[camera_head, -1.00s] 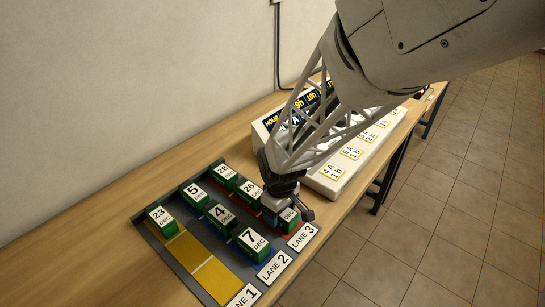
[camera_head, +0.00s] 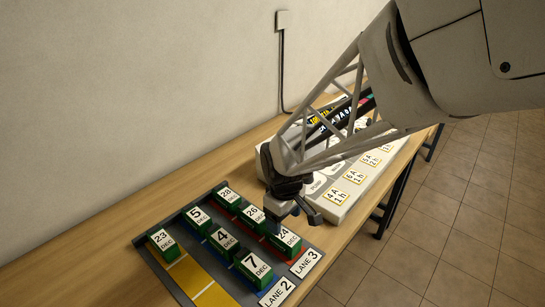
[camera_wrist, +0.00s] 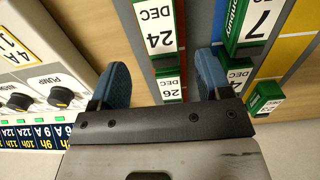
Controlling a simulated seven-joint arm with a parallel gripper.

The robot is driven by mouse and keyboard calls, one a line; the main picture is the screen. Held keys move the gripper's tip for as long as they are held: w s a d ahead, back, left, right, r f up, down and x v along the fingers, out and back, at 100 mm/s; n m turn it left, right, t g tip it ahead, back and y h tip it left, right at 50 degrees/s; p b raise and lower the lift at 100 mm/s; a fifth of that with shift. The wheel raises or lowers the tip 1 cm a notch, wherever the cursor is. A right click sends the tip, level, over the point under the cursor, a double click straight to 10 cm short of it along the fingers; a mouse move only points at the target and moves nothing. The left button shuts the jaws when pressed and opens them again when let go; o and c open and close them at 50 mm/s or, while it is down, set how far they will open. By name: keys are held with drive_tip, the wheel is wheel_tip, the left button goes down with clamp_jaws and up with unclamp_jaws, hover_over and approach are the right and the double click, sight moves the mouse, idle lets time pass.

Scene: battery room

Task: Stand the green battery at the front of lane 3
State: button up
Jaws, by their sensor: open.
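The green battery marked 24 DEC (camera_head: 286,243) stands at the front of red lane 3, just behind the LANE 3 plate (camera_head: 306,263). Its white label also shows in the wrist view (camera_wrist: 156,24). My gripper (camera_head: 294,212) is open and empty, just above this battery. In the wrist view, its blue fingers lie apart on either side, with clear gaps to the battery. Green batteries 26 DEC (camera_head: 253,215) and 28 DEC (camera_head: 227,197) stand behind it in the same lane.
Blue lane 2 holds batteries 7 (camera_head: 256,264), 4 (camera_head: 223,240) and 5 (camera_head: 197,218). Yellow lane 1 has battery 23 (camera_head: 162,241) at its back and is bare in front. A pale charger panel (camera_head: 345,190) with knobs stands close to the right of the tray.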

sight(286, 235)
drive_tip(key=shift+r, duration=2.35)
drive_tip(key=s+d+r+m+t, duration=0.1)
drive_tip(key=s+d+r+m, duration=0.3)
drive_tip(key=s, duration=0.4)
drive_tip(key=s+d+r+m+t, duration=0.1)
drive_tip(key=s+d+r+m, duration=0.4)
drive_tip(key=s+d, duration=0.3)
drive_tip(key=shift+d+r+t, duration=0.3)
drive_tip(key=shift+r, duration=0.5)
